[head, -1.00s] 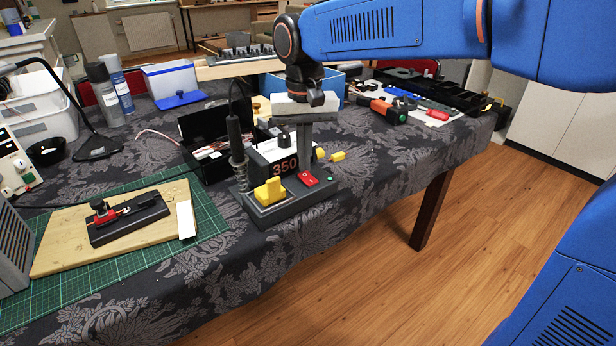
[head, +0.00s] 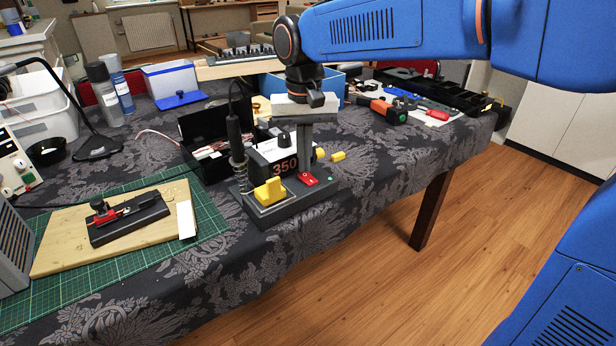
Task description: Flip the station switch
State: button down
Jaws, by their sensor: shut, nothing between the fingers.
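A small green spot (head: 330,179) shows on the base right of the switch.
A soldering iron (head: 234,135) stands upright in its coil holder left of the gripper. A black open box (head: 207,140) is behind it. A wooden board (head: 60,240) lies on a green mat at left. Bare cloth lies right of the station.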

jog(key=shift+f, duration=0.65)
dwell(0.4)
jog(key=shift+r, duration=0.1)
notch_tip(320, 180, up, 7)
dwell(0.9)
jog(key=s+d+f+t, duration=0.2)
jog(key=s+d+f, duration=0.2)
jog(key=s+d, duration=0.5)
jog(key=s+d+f+t, duration=0.1)
jog(key=s+d+f, duration=0.25)
jog(key=d, duration=0.95)
jog(key=s+d+f+t, duration=0.1)
jog(key=s+d+f, duration=0.4)
jog(key=s+f, duration=0.2)
jog(key=shift+s+m+t, duration=0.4)
jog(key=shift+s, duration=0.2)
jog(key=shift+f, duration=0.1)
